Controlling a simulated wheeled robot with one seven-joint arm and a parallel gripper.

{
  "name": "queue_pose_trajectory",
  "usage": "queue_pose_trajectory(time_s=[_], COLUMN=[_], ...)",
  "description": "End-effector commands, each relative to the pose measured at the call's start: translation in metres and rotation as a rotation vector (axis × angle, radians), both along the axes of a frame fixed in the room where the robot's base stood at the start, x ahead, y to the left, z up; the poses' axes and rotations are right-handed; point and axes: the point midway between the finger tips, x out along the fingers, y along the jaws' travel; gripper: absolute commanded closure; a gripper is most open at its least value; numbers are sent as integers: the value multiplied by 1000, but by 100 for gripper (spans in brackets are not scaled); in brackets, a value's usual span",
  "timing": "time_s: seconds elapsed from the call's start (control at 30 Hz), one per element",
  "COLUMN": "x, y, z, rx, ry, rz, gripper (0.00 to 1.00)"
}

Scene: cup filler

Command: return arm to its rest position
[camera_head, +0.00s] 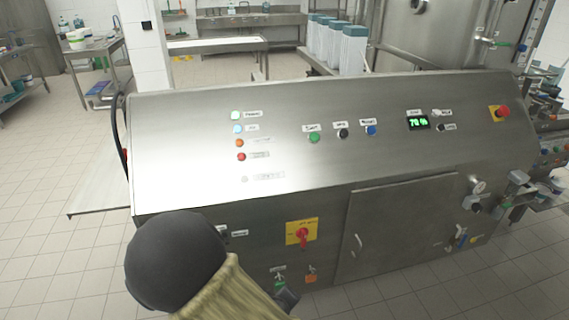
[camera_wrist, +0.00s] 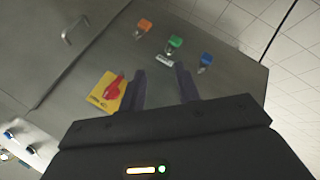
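My arm reaches in at the bottom of the head view, with a dark round joint and a tan link in front of the machine's lower front. My gripper shows in the wrist view (camera_wrist: 161,78) with its two dark fingers apart and nothing between them. Only a dark part of it shows at the lower edge of the head view (camera_head: 287,298). It faces the lower front panel. A red rotary switch (camera_head: 302,232) on a yellow plate is beside the left finger in the wrist view (camera_wrist: 114,92); I cannot tell whether they touch.
The steel machine (camera_head: 205,165) carries coloured buttons, a display (camera_head: 418,122) reading about 70 % and a red emergency button (camera_head: 502,112). Green (camera_wrist: 175,42), orange (camera_wrist: 144,25) and blue (camera_wrist: 206,58) fittings protrude near the gripper. Tiled floor (camera_head: 60,180) is open at left.

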Motion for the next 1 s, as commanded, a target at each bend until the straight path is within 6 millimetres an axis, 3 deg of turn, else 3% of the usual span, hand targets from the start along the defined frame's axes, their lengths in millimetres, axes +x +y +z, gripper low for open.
queue_pose_trajectory(time_s=[0.27,0.5,1.0], x=[-6,-12,-46], y=[-31,-59,-141], z=[39,85,193], rx=[223,374,508], ry=[186,286,342], rz=[-224,-373,-635], gripper=[67,67,67])
